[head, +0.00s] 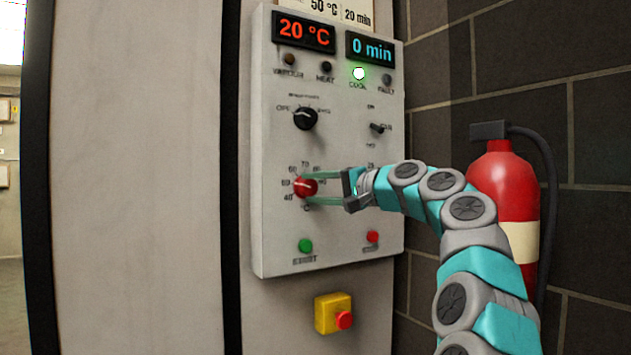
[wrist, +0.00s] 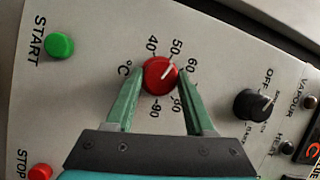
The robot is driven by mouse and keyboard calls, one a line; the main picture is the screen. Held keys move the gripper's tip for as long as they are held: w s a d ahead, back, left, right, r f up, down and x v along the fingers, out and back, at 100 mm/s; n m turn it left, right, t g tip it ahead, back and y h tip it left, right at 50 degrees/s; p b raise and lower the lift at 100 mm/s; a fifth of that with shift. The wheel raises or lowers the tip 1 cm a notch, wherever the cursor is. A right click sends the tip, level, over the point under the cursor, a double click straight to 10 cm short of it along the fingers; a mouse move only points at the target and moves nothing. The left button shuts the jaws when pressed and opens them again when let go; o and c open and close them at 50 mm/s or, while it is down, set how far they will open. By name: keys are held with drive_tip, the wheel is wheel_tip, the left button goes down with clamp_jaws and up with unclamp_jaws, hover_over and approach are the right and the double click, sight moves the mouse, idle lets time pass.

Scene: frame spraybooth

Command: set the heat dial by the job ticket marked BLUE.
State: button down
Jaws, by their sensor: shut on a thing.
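The red heat dial (head: 305,187) sits low on the grey control panel, with a °C scale around it. In the wrist view the dial (wrist: 159,76) has its white pointer line between 50 and 60; in the head view it points left, near 50. My gripper (head: 312,188) has its green fingers on either side of the dial, shut on it; they also show in the wrist view (wrist: 158,88). A pale ticket (head: 345,10) above the panel reads 50 °C and 20 min; its top is cut off, so no colour name shows.
Displays read 20 °C (head: 304,31) and 0 min (head: 370,50). The green COOL lamp (head: 359,73) is lit. A black OFF knob (head: 305,118), green START button (head: 305,245), red STOP button (head: 372,237) and yellow emergency box (head: 327,312) are nearby. A fire extinguisher (head: 503,190) stands right.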

drive_tip(key=shift+n+h+p, duration=0.4)
drive_tip(key=shift+n, duration=0.3)
drive_tip(key=shift+f, duration=0.1)
drive_tip(key=shift+a, duration=0.1)
drive_tip(key=shift+c, duration=1.3)
unclamp_jaws()
drive_tip(key=b+v, duration=0.1)
drive_tip(key=v, duration=0.6)
drive_tip(key=shift+d, duration=0.4)
drive_tip(key=shift+s, duration=0.15)
